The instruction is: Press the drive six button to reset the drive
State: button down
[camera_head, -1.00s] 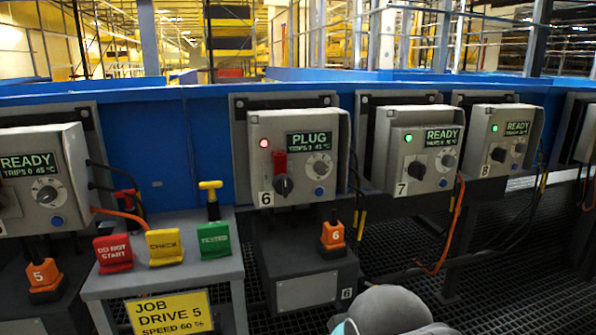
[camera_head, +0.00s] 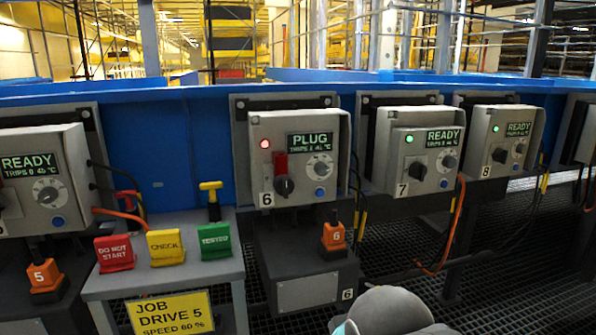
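The drive six box (camera_head: 298,155) hangs on the blue conveyor side and carries a "6" label. Its screen (camera_head: 309,144) reads PLUG, with a small line below too fine to read surely. A red lamp (camera_head: 265,143) is lit. A red piece (camera_head: 280,163) stands above its dark rotary switch (camera_head: 284,187). A grey dial (camera_head: 320,169) sits under the screen, and a small blue button (camera_head: 319,193) is below the dial. Only a rounded grey part of my arm shows at the bottom edge; my gripper is not in view.
Drive boxes seven (camera_head: 425,150) and eight (camera_head: 499,140) show READY with green lamps; the left box (camera_head: 70,150) shows READY. An orange plug (camera_head: 333,236) marked 6 stands below box six. A grey stand (camera_head: 222,270) holds red, yellow and green tags; its sign reads JOB DRIVE 5.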

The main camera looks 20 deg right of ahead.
aim_at(319, 192)
jog(key=z, duration=1.1)
jog(key=k, duration=0.7)
jog(key=u, duration=1.05)
jog(key=i, duration=0.5)
